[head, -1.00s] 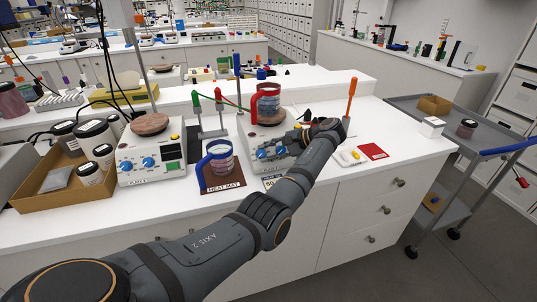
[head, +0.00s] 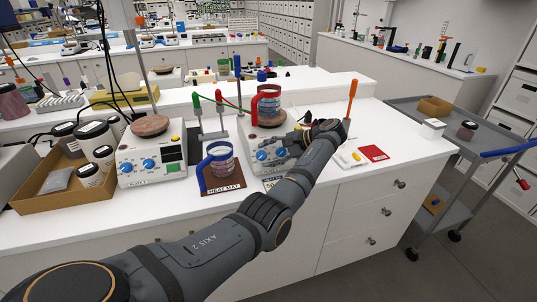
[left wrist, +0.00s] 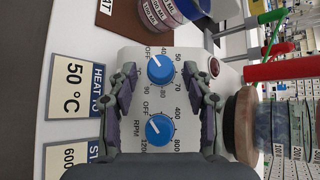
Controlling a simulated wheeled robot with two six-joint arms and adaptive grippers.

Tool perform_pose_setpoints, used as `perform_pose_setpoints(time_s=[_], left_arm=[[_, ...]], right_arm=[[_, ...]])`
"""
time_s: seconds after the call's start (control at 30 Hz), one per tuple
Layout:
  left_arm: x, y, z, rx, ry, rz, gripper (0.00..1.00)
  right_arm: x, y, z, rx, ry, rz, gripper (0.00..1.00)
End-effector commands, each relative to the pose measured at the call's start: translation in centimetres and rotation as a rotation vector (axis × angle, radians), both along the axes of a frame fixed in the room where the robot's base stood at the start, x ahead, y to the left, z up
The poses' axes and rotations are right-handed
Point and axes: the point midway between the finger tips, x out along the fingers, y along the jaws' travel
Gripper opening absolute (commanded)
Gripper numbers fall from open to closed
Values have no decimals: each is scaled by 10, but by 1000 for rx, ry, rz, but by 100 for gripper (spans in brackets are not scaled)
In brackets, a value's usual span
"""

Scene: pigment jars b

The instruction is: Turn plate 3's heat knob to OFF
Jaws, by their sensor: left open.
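The heat knob (left wrist: 160,69) is blue and round on a white hotplate panel, with OFF and temperature numbers around it. Its exact setting is hard to read. A second blue knob, the RPM knob (left wrist: 159,129), sits below it in the left wrist view. My left gripper (left wrist: 161,73) is open, its fingers on either side of the heat knob with gaps. How far they stand off the panel is unclear. In the head view my left gripper (head: 285,142) is at the front of the right hotplate (head: 251,148). That plate's number is not readable. My right gripper is not in view.
A red-handled beaker (head: 267,98) stands on this hotplate. A blue-handled beaker (head: 220,160) stands on the heat mat (head: 224,187) to its left. Another hotplate (head: 151,165) and a cardboard tray (head: 40,203) are farther left. A red card (head: 374,153) lies to the right.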

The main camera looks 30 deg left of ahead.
Motion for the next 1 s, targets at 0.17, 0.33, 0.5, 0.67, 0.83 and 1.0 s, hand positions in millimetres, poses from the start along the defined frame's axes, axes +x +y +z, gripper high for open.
perform_pose_setpoints(time_s=[0.17, 0.33, 0.5, 0.67, 0.83, 1.0], left_arm=[[7, -25, 16, -2, -1, -3, 50], [13, -49, 31, -1, 1, -2, 50], [15, -60, 37, 0, 0, 0, 50], [16, -61, 38, 0, 0, 0, 50], [16, -61, 38, 0, 0, 0, 50], [15, -61, 38, 0, 0, 0, 50]], right_arm=[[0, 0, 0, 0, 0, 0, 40], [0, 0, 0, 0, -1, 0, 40], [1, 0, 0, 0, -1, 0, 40], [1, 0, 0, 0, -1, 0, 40], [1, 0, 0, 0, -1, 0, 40], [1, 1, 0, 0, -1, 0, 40]])
